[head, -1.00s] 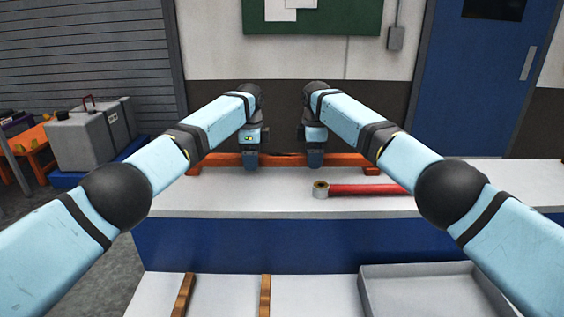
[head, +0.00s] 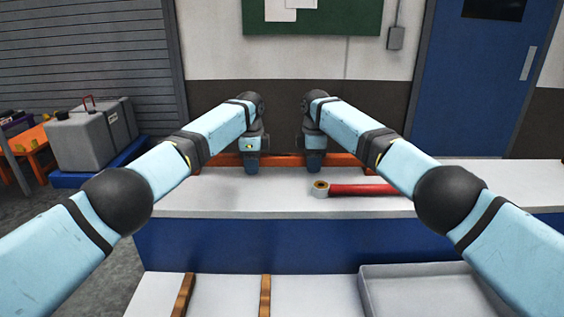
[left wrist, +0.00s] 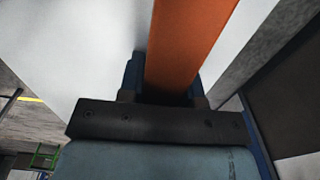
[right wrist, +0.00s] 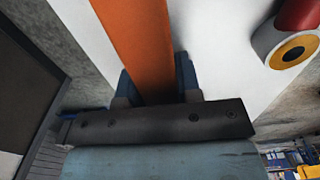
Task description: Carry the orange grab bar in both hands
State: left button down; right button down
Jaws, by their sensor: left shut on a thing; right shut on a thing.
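The orange grab bar (head: 284,160) runs left to right at the far side of the white bench, with its middle showing between my grippers. My left gripper (head: 251,168) is shut on it left of the middle, and my right gripper (head: 314,168) is shut on it right of the middle. In the left wrist view the bar (left wrist: 192,40) passes between the blue fingers; in the right wrist view the bar (right wrist: 140,40) does the same. My grippers and right arm hide parts of the bar. I cannot tell whether its ends touch the bench.
A red cylinder (head: 362,190) with a pale, ring-like end lies on the bench (head: 230,200) in front of the bar's right half. Nearer are two wooden strips (head: 184,295) and a grey tray (head: 366,290). The bench's left front is clear. A grey case (head: 85,140) stands left.

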pick_arm(q)
jog(key=shift+r, duration=0.15)
pick_arm(e)
jog(key=shift+r, duration=0.1)
